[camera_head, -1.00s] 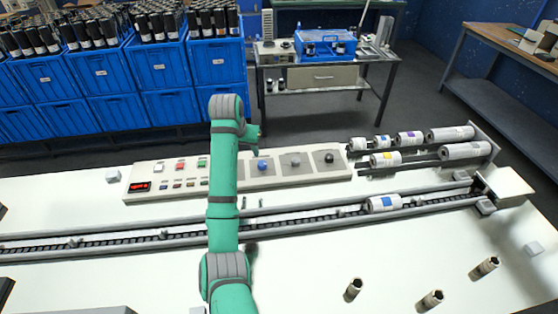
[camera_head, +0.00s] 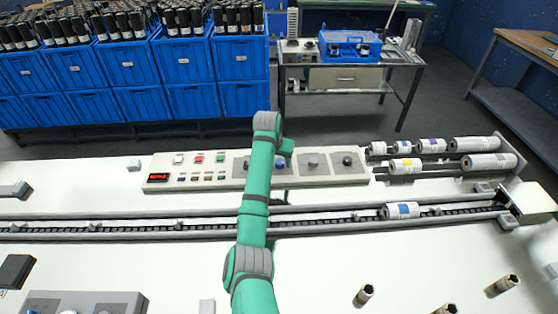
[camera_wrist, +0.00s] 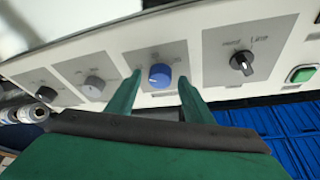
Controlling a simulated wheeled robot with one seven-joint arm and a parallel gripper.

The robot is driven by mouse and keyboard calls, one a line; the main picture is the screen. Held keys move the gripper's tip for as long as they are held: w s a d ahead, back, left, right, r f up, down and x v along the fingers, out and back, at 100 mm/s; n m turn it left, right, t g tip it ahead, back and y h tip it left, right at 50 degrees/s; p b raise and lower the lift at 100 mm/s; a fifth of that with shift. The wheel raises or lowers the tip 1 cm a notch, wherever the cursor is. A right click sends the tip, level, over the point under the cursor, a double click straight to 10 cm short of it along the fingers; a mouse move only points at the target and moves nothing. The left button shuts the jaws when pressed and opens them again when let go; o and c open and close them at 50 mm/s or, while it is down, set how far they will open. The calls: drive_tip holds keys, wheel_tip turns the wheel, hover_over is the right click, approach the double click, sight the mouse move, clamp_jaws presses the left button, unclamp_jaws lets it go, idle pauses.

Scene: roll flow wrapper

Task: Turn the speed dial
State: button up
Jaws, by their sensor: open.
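The control panel (camera_head: 220,184) is a long pale console behind the conveyor, with a row of dials on grey plates. A blue dial (camera_wrist: 160,74) stands in the middle of the wrist view. In the head view the blue dial (camera_head: 281,163) shows just right of my arm, partly covered. My gripper (camera_wrist: 157,82) is open, its two green fingers on either side of the blue dial in the picture; I cannot tell whether they touch it. A black selector (camera_wrist: 242,62), a grey dial (camera_wrist: 94,86) and another black dial (camera_wrist: 43,94) are nearby.
A green button (camera_wrist: 302,74) and a red button (camera_head: 199,158) are on the panel. The conveyor (camera_head: 150,229) runs in front of it, carrying a white roll (camera_head: 402,210). Several rolls (camera_head: 473,143) lie right of the panel. Blue crates (camera_head: 128,67) stand behind.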

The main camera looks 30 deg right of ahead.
drive_tip(key=shift+f, duration=0.1)
drive_tip(key=c, duration=1)
drive_tip(key=shift+w, duration=0.1)
drive_tip(key=shift+c, duration=0.2)
drive_tip(key=shift+a+m, duration=0.15)
drive_tip(key=shift+m, duration=0.15)
drive_tip(key=shift+m+g, duration=0.4)
drive_tip(key=shift+m, duration=0.5)
drive_tip(key=m, duration=0.2)
drive_tip(key=m+g+h, duration=0.1)
drive_tip(key=m, duration=0.1)
drive_tip(key=shift+w+g, duration=0.15)
drive_tip(key=shift+g, duration=0.15)
drive_tip(key=m+g, duration=0.1)
drive_tip(key=m, duration=0.4)
drive_tip(key=shift+w+g, duration=0.1)
drive_tip(key=shift+g, duration=0.3)
drive_tip(key=shift+m, duration=0.3)
drive_tip(key=shift+w, duration=0.15)
